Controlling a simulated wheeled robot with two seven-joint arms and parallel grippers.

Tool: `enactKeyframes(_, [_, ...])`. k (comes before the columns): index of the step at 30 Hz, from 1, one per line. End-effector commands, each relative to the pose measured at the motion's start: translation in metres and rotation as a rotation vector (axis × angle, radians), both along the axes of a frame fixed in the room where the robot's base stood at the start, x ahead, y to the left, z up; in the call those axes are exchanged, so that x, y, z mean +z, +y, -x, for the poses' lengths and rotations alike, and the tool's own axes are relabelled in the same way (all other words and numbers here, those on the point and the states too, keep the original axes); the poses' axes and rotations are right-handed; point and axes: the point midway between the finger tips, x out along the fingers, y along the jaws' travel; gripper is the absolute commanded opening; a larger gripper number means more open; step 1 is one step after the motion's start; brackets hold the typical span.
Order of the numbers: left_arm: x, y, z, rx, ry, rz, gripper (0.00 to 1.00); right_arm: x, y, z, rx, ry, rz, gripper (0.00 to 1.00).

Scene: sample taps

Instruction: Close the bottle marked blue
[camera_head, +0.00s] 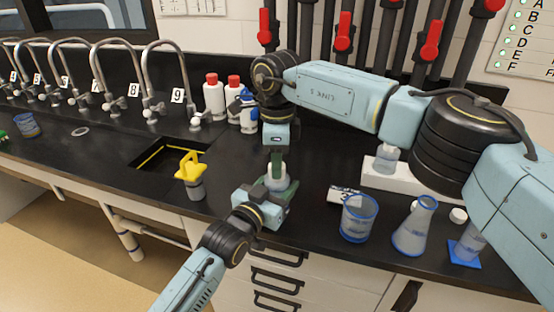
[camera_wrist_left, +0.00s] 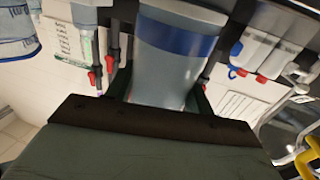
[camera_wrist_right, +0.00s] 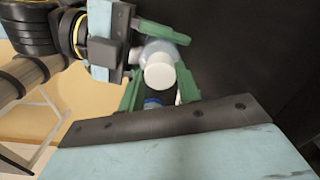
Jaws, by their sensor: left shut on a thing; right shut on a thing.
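My left gripper (camera_head: 272,203) is shut on a pale bottle with a blue band, which fills the space between its fingers in the left wrist view (camera_wrist_left: 178,48). My right gripper (camera_head: 277,163) reaches down from above and is shut on a white cap (camera_wrist_right: 160,73), seen between its green fingers in the right wrist view. The cap is at or just over the bottle's top. Whether it is seated on the neck is hidden by the fingers. In the head view the grippers mostly cover the bottle.
A yellow-topped grey container (camera_head: 190,177) stands near the sink (camera_head: 168,160). A blue-rimmed beaker (camera_head: 359,217), a flask (camera_head: 414,227) and a loose white cap (camera_head: 458,215) stand on the right. Red-capped white bottles (camera_head: 213,97) and a blue-and-white bottle (camera_head: 248,112) are behind.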

Motion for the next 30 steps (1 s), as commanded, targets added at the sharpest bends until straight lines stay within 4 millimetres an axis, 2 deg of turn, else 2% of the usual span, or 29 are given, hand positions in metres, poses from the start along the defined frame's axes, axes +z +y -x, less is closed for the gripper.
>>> enactKeyframes(15, [-0.0002,0.0002,-0.0001,0.0,0.001,-0.001,0.0,-0.0006,0.0001,0.0002,-0.95,0.001,0.001,0.06])
enactKeyframes(18, [-0.0002,0.0003,-0.0002,0.0,0.001,-0.001,0.0,-0.0007,0.0002,0.0002,-1.068,0.001,0.001,0.06])
enactKeyframes(22, [-0.0002,0.0003,-0.0002,0.0,0.001,-0.001,0.0,-0.0007,0.0002,0.0003,-1.059,0.001,0.001,0.06])
enactKeyframes(23, [-0.0002,0.0003,-0.0002,0.0,0.001,-0.001,0.0,-0.0007,0.0002,0.0002,-1.058,0.001,0.001,0.36])
enactKeyframes(27, [-0.0002,0.0002,-0.0001,0.0,0.001,-0.001,0.0,-0.0007,0.0002,0.0002,-1.057,0.001,0.001,0.55])
enactKeyframes(30, [-0.0002,0.0002,-0.0001,0.0,0.001,-0.001,0.0,-0.0007,0.0002,0.0002,-1.056,0.001,0.0,0.56])
